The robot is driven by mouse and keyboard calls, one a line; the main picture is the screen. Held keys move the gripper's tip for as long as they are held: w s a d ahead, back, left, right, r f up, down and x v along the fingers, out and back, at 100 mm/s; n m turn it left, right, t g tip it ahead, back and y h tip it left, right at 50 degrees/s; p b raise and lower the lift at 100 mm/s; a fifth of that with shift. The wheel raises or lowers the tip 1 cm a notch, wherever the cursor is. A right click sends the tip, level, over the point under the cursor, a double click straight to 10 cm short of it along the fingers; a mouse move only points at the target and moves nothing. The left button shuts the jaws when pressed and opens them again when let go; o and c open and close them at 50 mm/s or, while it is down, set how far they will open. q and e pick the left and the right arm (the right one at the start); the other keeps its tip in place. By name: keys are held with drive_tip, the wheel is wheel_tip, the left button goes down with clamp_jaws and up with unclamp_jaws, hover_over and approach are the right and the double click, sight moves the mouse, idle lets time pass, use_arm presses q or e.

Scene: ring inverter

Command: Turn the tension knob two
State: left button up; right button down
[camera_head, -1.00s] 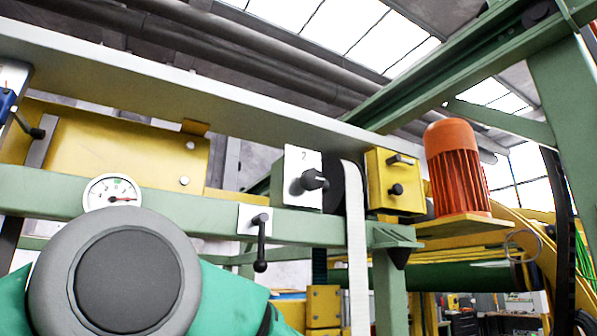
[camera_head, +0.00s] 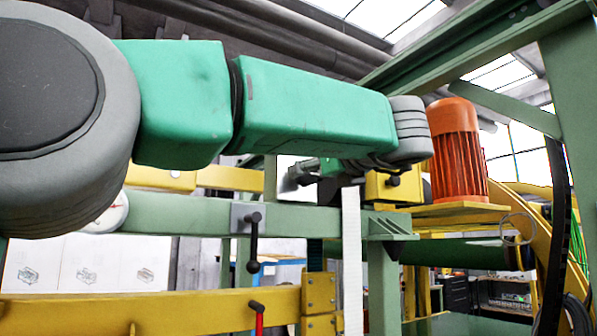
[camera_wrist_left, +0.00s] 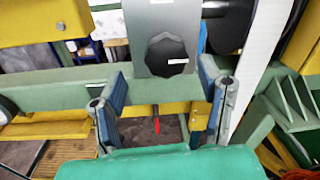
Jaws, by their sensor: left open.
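The tension knob (camera_wrist_left: 168,57) is a dark, lobed knob on a grey plate (camera_wrist_left: 140,25) in the left wrist view. My left gripper (camera_wrist_left: 160,88) is open, with one finger to each side and below the knob in the picture. Nothing is between the fingers, and they do not visibly touch the knob. In the head view my left gripper (camera_head: 305,174) is small and partly covered by my green arm, which also hides the plate marked 2 and most or all of the knob. My right gripper is not in view.
A black lever (camera_head: 254,240) hangs from the green beam (camera_head: 180,213), with a gauge (camera_head: 112,213) to its left. A white belt (camera_head: 351,260) runs down beside the knob area. An orange motor (camera_head: 457,150) stands on a yellow shelf at right. A red-handled lever (camera_head: 258,315) is lower down.

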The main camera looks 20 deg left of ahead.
sight(307, 174)
use_arm(q)
drive_tip(key=w, duration=0.1)
drive_tip(key=w+p, duration=0.1)
drive_tip(key=w, duration=0.1)
drive_tip(key=shift+w+d+r, duration=0.15)
drive_tip(key=shift+d+r, duration=0.05)
drive_tip(key=shift+r, duration=0.05)
drive_tip(key=shift+w+a+r+p, duration=0.1)
drive_tip(key=shift+a+p, duration=0.05)
drive_tip(key=shift+p, duration=0.2)
drive_tip(key=a, duration=0.3)
drive_tip(key=shift+w+a+f, duration=0.2)
drive_tip(key=shift+w+a, duration=0.1)
drive_tip(key=shift+a, duration=0.3)
drive_tip(key=c, duration=0.3)
drive_tip(key=shift+s+d, duration=0.1)
drive_tip(key=c, duration=0.6)
drive_tip(key=shift+d, duration=0.4)
drive_tip(key=shift+f, duration=0.15)
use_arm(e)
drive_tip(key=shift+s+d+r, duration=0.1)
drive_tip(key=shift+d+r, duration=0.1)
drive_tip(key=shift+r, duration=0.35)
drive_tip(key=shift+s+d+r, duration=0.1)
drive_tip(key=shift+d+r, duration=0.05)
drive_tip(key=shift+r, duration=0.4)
